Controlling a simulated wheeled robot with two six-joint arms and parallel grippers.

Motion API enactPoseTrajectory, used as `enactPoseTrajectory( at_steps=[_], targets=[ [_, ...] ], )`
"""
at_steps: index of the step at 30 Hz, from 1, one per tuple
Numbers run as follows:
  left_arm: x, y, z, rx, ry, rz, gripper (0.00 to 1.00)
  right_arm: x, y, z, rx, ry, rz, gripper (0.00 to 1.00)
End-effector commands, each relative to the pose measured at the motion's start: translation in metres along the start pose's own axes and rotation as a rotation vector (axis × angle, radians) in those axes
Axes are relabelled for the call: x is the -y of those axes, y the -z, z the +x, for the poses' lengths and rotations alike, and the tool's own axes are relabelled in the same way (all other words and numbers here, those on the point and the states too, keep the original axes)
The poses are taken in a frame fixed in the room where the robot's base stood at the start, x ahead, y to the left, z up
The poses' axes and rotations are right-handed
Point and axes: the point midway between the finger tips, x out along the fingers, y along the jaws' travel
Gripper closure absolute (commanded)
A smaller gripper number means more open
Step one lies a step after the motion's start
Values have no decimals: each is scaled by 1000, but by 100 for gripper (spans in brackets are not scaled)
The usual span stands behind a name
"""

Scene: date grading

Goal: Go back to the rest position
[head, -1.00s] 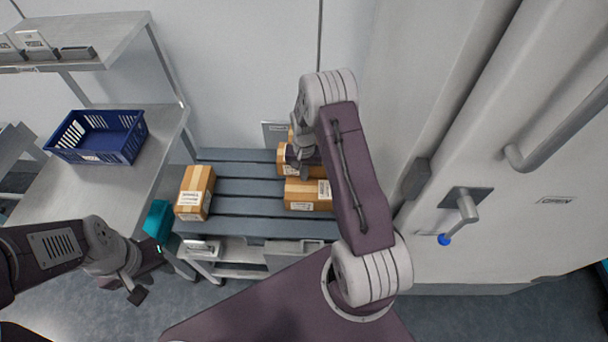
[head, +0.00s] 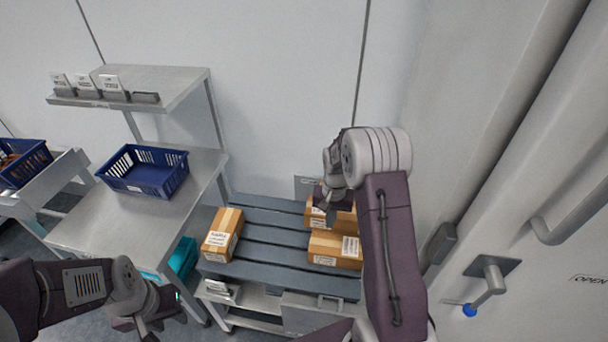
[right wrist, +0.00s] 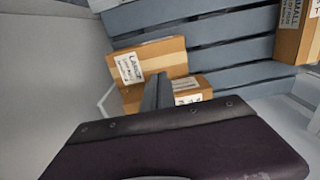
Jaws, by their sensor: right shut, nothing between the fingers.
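My right gripper (head: 318,204) hangs above the back right of the slatted grey rack (head: 265,248), close to the cardboard boxes there, in the head view. It is shut with nothing held. One of its fingers (right wrist: 163,92) shows dark in the right wrist view, in front of the boxes. My left gripper (head: 152,328) is low at the left, in front of the steel table, partly cut off by the bottom edge. Whether its fingers are apart cannot be made out.
Cardboard boxes stand on the rack: one at left (head: 222,234), one at front right (head: 335,250), another behind it (head: 330,214). A blue crate (head: 145,172) is on the steel table (head: 100,220). A large door with a blue-tipped handle (head: 488,288) is at right.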

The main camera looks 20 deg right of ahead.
Motion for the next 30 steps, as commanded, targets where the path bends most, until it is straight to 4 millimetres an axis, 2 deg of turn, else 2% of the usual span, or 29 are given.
enactPoseTrajectory(
  at_steps=[3,5,7,8,9,11,12,14,15,18,21,23,24,30],
  targets=[
    [0,0,0,0,0,0,64,1,0,0,0,0,-3,100],
    [0,0,-2,0,0,0,64,8,1,-8,-15,5,-17,100],
    [0,0,-4,0,0,0,64,22,6,-33,-64,23,-46,100],
    [0,1,-5,0,0,0,64,29,1,-48,-83,30,-65,100],
    [0,1,-7,0,0,0,64,36,-12,-66,-99,38,-93,100],
    [0,1,-9,0,0,0,64,43,-41,-88,-114,49,-143,100],
    [0,1,-10,0,0,0,64,44,-63,-98,-123,56,-186,100],
    [0,1,-12,0,0,0,64,41,-99,-107,-131,63,-256,100],
    [0,1,-12,0,0,0,64,36,-121,-108,-132,65,-303,100],
    [0,1,-13,0,0,0,64,18,-168,-100,-120,60,-399,100],
    [0,1,-12,0,0,0,64,0,-196,-84,-85,46,-459,100],
    [0,1,-12,0,0,0,64,-4,-202,-78,-78,42,-495,100],
    [0,1,-12,0,0,0,64,-1,-197,-79,-96,47,-515,100],
    [0,1,-12,0,0,0,64,0,-196,-79,-97,46,-525,100]
  ],
)
